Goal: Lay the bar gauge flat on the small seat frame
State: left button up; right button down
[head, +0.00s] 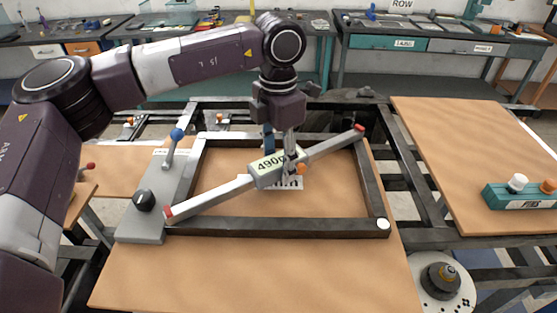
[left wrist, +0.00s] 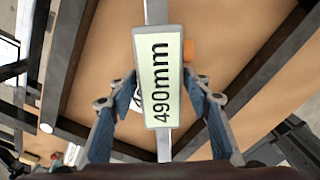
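The bar gauge (head: 212,196) is a long light-grey bar with red end tips and a central box reading 490mm. The box fills the middle of the left wrist view (left wrist: 158,80), with an orange knob at its side. The small seat frame (head: 280,228) is a dark rectangle on a wooden board. The gauge lies diagonally across it, its tips over the front-left and back-right corners; I cannot tell whether they touch the frame. My left gripper (head: 282,155) points down at the box; its fingers close against both sides of it. My right gripper is not in view.
A grey fixture plate (head: 150,215) with a blue-knobbed lever and a black knob borders the frame's left side. Workbenches with tools stand behind.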

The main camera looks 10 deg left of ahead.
aim_at(278, 159)
pick_arm(q)
jog(key=shift+o, duration=0.4)
jog(key=shift+r, duration=0.1)
jog(key=shift+r, duration=0.25)
notch_tip(278, 159, up, 12)
jog(key=b, duration=0.2)
jog(key=shift+f, duration=0.15)
jog(key=shift+f, duration=0.1)
